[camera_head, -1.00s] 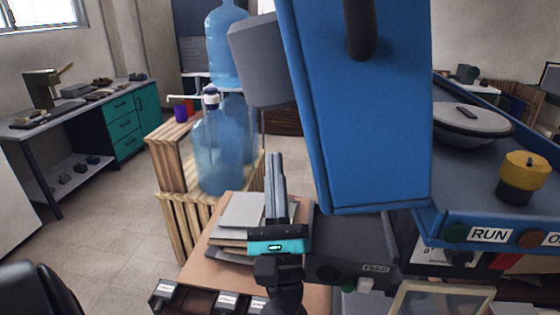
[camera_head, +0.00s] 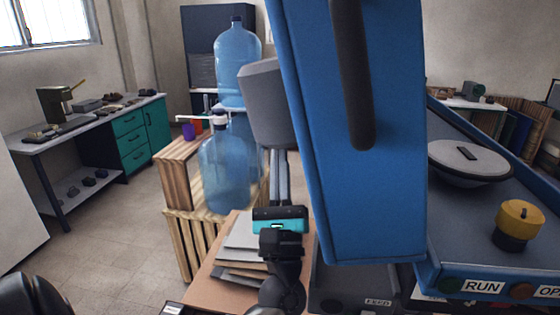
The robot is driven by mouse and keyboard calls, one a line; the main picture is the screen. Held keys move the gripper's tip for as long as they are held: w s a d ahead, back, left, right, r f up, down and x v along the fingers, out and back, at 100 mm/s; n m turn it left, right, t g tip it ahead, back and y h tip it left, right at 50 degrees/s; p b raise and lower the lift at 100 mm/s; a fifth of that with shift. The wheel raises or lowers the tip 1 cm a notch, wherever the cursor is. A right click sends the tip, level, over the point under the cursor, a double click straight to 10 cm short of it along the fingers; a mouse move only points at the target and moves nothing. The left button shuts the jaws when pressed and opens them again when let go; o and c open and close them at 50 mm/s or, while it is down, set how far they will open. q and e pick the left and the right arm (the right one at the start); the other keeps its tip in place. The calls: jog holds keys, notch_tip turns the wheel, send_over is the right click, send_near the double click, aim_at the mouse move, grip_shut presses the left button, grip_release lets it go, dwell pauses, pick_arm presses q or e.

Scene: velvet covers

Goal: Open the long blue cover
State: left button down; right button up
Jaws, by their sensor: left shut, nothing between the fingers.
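The long blue cover (camera_head: 375,200) stands steeply upright in the middle of the head view, its top cut off by the frame. A dark bar handle (camera_head: 352,90) runs down its face. A grey block (camera_head: 268,105) sits at the cover's left edge. My left gripper (camera_head: 281,170) is left of the cover's lower part, pointing away from me. Its fingers are together with nothing between them. Their tips seem hidden by the grey block, so I cannot tell whether they touch the cover. My right gripper is not in view.
Right of the cover is a blue machine body with a grey round dish (camera_head: 469,160), a yellow knob (camera_head: 519,220) and a RUN label (camera_head: 485,287). Water bottles (camera_head: 228,170) and wooden crates (camera_head: 180,185) stand at left. Stacked flat pieces (camera_head: 240,245) lie near my left gripper.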

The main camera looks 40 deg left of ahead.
aim_at(279, 129)
pick_arm(q)
notch_tip(279, 129, up, 4)
jog(key=m+t+h, duration=0.1)
jog(key=m, duration=0.1)
jog(key=m+t+h+p, duration=0.1)
jog(key=m+h, duration=0.1)
jog(key=m+t+h+p, duration=0.1)
jog(key=m+h, duration=0.1)
jog(key=shift+s+a+r+t, duration=0.1)
jog(key=shift+a+r+t, duration=0.05)
jog(key=shift+r+t, duration=0.15)
jog(key=shift+r+m+t+h+p, duration=0.3)
jog(key=shift+m+h, duration=0.2)
jog(key=shift+m, duration=0.1)
jog(key=shift+r+m+t+h+p, duration=0.2)
jog(key=shift+m+h+p, duration=0.05)
jog(key=shift+m+h, duration=0.3)
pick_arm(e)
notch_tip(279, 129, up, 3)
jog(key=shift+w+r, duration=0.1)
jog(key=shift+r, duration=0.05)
